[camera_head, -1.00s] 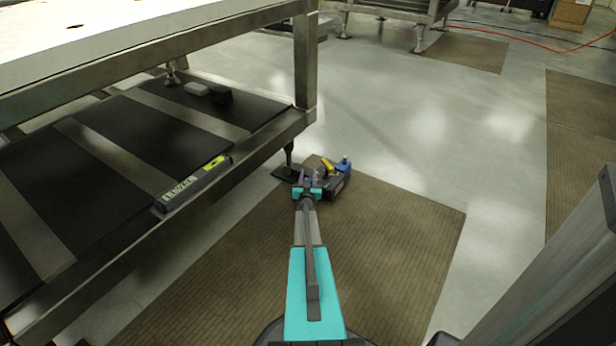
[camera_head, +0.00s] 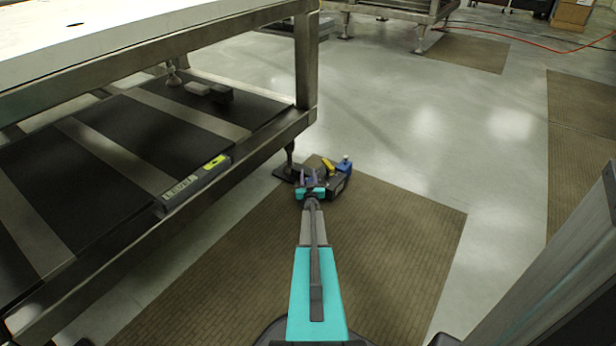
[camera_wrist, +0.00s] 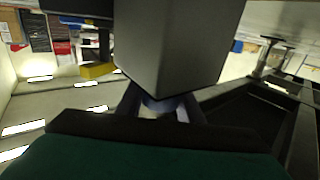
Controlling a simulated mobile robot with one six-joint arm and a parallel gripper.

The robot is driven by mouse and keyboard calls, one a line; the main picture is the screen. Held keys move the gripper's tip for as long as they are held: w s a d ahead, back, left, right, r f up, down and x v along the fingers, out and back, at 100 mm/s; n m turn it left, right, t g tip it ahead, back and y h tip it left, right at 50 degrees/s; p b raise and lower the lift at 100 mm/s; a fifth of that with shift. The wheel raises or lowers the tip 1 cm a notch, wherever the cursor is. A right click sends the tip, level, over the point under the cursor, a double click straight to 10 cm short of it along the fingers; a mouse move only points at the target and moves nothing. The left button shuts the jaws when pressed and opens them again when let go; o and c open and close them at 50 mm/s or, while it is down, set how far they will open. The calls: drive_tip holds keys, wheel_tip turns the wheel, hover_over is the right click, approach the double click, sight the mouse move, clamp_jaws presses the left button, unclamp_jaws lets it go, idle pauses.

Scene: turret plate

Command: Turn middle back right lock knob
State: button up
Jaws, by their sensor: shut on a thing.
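My gripper (camera_head: 309,181) is at the end of the teal and grey arm, low beside the table leg. In the wrist view its purplish fingers (camera_wrist: 160,106) are closed around a small rounded, knob-like part (camera_wrist: 158,103), mostly hidden under a large grey block (camera_wrist: 182,45). I cannot read which lock knob it is. In the head view a dark unit with a yellow piece (camera_head: 328,166) and a blue piece (camera_head: 345,165) is close beside the gripper. The yellow piece seems to show in the wrist view too (camera_wrist: 97,71).
A metal table with a white top (camera_head: 140,38) and a lower shelf (camera_head: 110,165) stands at the left. A long level (camera_head: 194,185) lies on the shelf edge, and small blocks (camera_head: 208,91) lie farther back. A brown mat (camera_head: 385,245) covers the floor; open floor lies to the right.

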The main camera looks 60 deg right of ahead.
drive_tip(key=shift+w+d+n+t+y, duration=0.1)
drive_tip(key=shift+n+t+y, duration=0.2)
drive_tip(key=shift+t, duration=0.1)
drive_tip(key=shift+w+n+t+y, duration=0.15)
drive_tip(key=shift+n+t+y, duration=0.35)
drive_tip(key=shift+t, duration=0.1)
drive_tip(key=shift+w+a+n+t+y, duration=0.1)
drive_tip(key=shift+a+n+t+y, duration=0.1)
drive_tip(key=shift+n+t+y, duration=0.15)
drive_tip(key=shift+y, duration=0.25)
drive_tip(key=shift+w+a+f+n+t+y+b, duration=0.1)
drive_tip(key=shift+a+n+t+y+b, duration=0.1)
drive_tip(key=shift+n+t+y, duration=0.25)
drive_tip(key=shift+w+a+n+t+y+b, duration=0.15)
drive_tip(key=shift+n+t+y, duration=0.15)
drive_tip(key=shift+n+y, duration=0.15)
drive_tip(key=n+t+y+b, duration=0.1)
drive_tip(key=b, duration=0.1)
drive_tip(key=a+n+t+y+b, duration=0.1)
drive_tip(key=y+b, duration=0.1)
drive_tip(key=b, duration=0.1)
drive_tip(key=shift+n+y, duration=0.25)
drive_tip(key=shift+y, duration=0.05)
drive_tip(key=shift+n+y+b, duration=0.3)
drive_tip(key=shift+y+b, duration=0.2)
drive_tip(key=shift+a+y+b, duration=0.3)
drive_tip(key=shift+a+b, duration=0.05)
